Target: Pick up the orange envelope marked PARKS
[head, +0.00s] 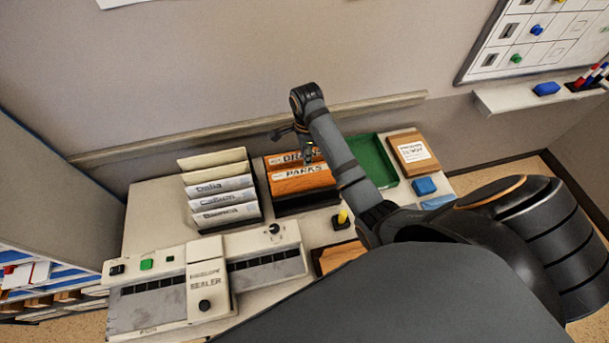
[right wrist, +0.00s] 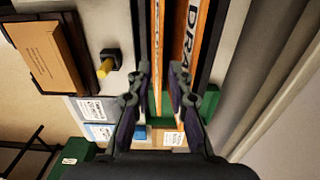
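The orange envelope marked PARKS (head: 300,183) stands upright at the front of a dark holder (head: 292,208) on the table. A second orange envelope, with a label starting DRA (head: 283,160), stands behind it and is partly hidden by my arm. My right gripper (head: 304,148) is over the envelopes, pointing down. In the right wrist view, my right gripper (right wrist: 160,72) is open, its fingers apart on either side of the front envelope's top edge (right wrist: 158,40). The DRA envelope (right wrist: 192,30) is to the right there. I cannot tell whether the fingers touch anything. My left gripper is out of view.
White envelopes (head: 221,198) stand in a rack left of the holder. An envelope sealer (head: 207,290) lies in front. A green tray (head: 372,160), a brown labelled packet (head: 414,152) and a blue block (head: 425,187) are at right. A yellow-handled stamp (head: 342,217) stands near the holder. The wall is close behind.

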